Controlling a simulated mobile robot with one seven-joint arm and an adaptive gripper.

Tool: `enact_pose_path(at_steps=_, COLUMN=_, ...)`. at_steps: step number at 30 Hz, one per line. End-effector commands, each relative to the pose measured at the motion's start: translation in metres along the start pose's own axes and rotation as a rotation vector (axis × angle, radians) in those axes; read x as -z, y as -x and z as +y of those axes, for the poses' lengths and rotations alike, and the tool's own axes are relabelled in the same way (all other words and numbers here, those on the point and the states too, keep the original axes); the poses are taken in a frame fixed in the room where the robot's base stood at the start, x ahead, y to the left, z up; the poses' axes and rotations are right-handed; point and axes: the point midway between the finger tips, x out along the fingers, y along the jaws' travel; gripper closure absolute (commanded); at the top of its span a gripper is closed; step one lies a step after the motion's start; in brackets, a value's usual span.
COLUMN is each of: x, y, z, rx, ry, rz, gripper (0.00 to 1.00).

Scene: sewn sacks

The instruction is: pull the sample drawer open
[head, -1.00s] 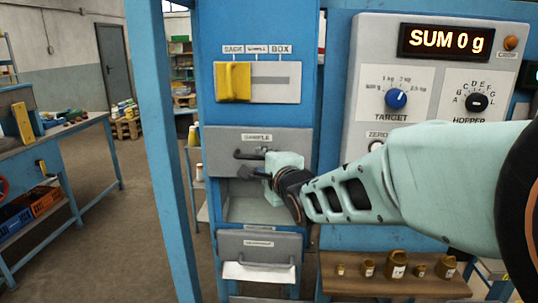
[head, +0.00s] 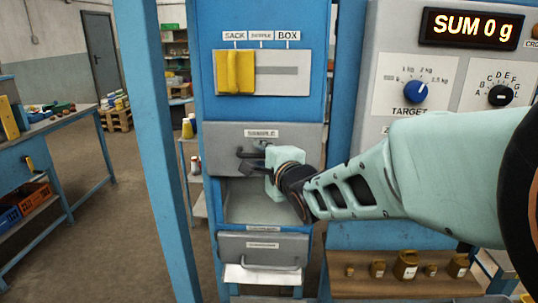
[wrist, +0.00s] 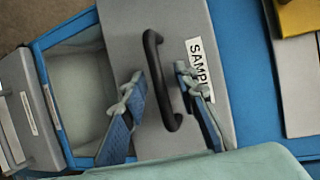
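The sample drawer has a grey front (head: 222,140) labelled SAMPLE, in the blue cabinet in the head view; it fills the middle of the wrist view (wrist: 170,20). Its black bar handle (wrist: 151,60) runs up and down in the wrist view. My gripper (wrist: 160,90) is open, with one finger on each side of the handle and visible gaps between. In the head view my gripper (head: 257,165) is at the handle, partly hidden by my wrist. I cannot tell how far the drawer stands out.
Below the drawer is an open grey recess (head: 240,205), then another grey front with a handle (head: 260,246). Above is a yellow slider (head: 234,72). A blue post (head: 160,150) stands to the left. Brass weights (head: 405,265) stand on a shelf at the lower right.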

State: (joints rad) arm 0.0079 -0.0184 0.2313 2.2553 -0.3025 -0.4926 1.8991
Motion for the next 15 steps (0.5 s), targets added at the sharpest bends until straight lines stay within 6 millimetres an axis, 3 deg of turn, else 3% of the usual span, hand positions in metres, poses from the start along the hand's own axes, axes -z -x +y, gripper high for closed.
enact_pose_path(at_steps=7, x=0.0001, y=0.0001, z=0.0, rx=0.0, ry=0.0, rz=0.0, gripper=0.73)
enact_pose_path(at_steps=15, x=0.0, y=0.0, z=0.0, rx=0.0, ry=0.0, rz=0.0, gripper=1.0)
